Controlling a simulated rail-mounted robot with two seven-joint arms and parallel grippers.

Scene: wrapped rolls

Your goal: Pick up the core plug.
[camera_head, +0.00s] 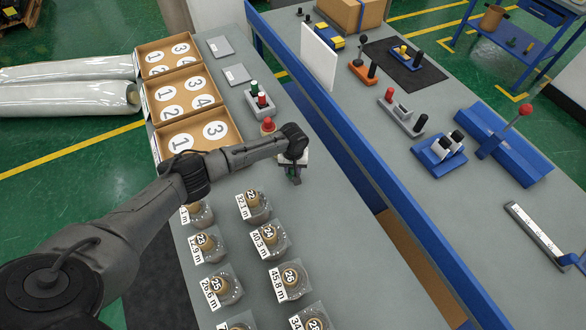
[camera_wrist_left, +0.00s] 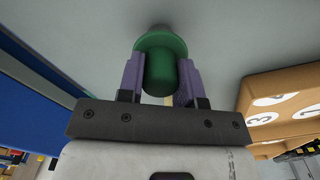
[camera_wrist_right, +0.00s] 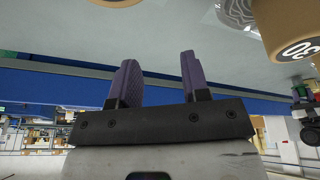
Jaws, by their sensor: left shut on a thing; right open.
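A green core plug (camera_wrist_left: 161,72), round with a wider flange at its far end, sits between the purple fingers of my left gripper (camera_wrist_left: 163,80). The left gripper is shut on it, with a finger on each side. In the head view my left gripper (camera_head: 293,172) points down over the grey table between the trays and the wrapped rolls, and hides most of the plug. My right gripper (camera_wrist_right: 160,78) shows only in the right wrist view; its purple fingers are apart with nothing between them.
Wrapped, numbered rolls (camera_head: 285,281) stand in two rows at the near end of the table (camera_head: 345,262). Three numbered trays (camera_head: 196,130) line its left edge. A holder (camera_head: 260,103) with green and red plugs and a red-topped piece (camera_head: 268,125) stand beyond the gripper. A blue-edged bench (camera_head: 440,100) runs alongside.

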